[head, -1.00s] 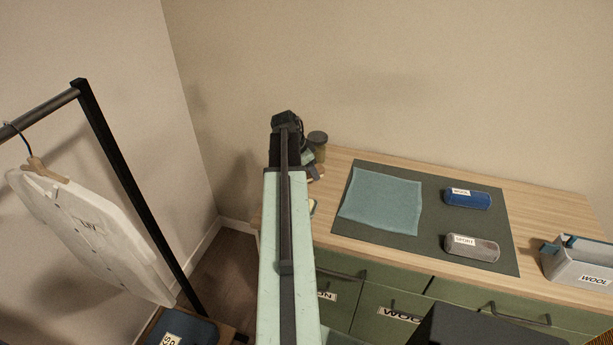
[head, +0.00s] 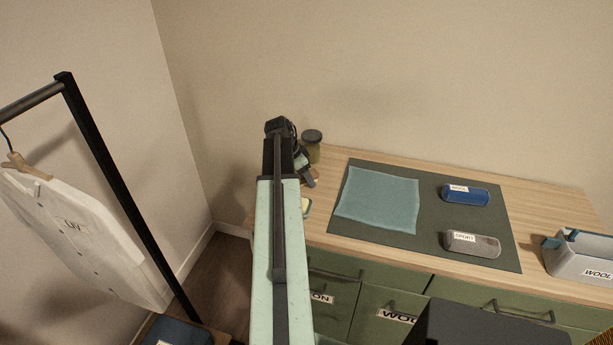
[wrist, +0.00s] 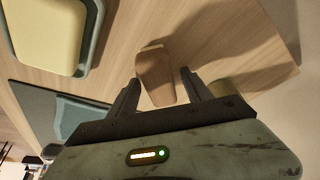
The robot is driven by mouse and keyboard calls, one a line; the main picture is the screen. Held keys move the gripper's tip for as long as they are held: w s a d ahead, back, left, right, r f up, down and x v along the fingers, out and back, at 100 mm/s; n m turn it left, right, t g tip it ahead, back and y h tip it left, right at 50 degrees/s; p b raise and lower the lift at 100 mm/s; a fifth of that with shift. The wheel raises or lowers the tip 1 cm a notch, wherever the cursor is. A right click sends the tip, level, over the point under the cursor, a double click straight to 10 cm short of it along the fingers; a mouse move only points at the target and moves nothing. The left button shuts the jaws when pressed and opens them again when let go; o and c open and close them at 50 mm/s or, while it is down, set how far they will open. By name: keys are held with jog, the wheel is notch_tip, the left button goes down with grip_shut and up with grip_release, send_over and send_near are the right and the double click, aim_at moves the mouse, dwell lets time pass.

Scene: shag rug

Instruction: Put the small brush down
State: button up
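A small wooden-backed piece, which looks like the small brush (wrist: 155,77), is at the left end of the wooden counter top in the wrist view. My gripper (wrist: 160,76) has its two fingers spread on either side of it, with a visible gap on the right; the left finger is very close to its edge. It seems to rest on the wood, with a shadow beside it. Its bristles are hidden. In the head view my gripper (head: 306,172) is over the counter's left end, mostly hidden behind my arm.
A dark-lidded jar (head: 312,138) stands just behind my gripper. A yellow block in a grey-blue holder (wrist: 45,25) is close by. A dark mat (head: 430,225) holds a teal cloth (head: 378,200), a blue WOOL case (head: 466,195) and a grey SPORT case (head: 472,243). A grey bin (head: 580,262) is at right.

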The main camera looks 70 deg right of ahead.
jog(key=shift+a+r+p, duration=0.1)
jog(key=shift+r+p, duration=0.55)
jog(key=p+v, duration=1)
jog(key=v, duration=0.1)
jog(key=shift+w, duration=0.1)
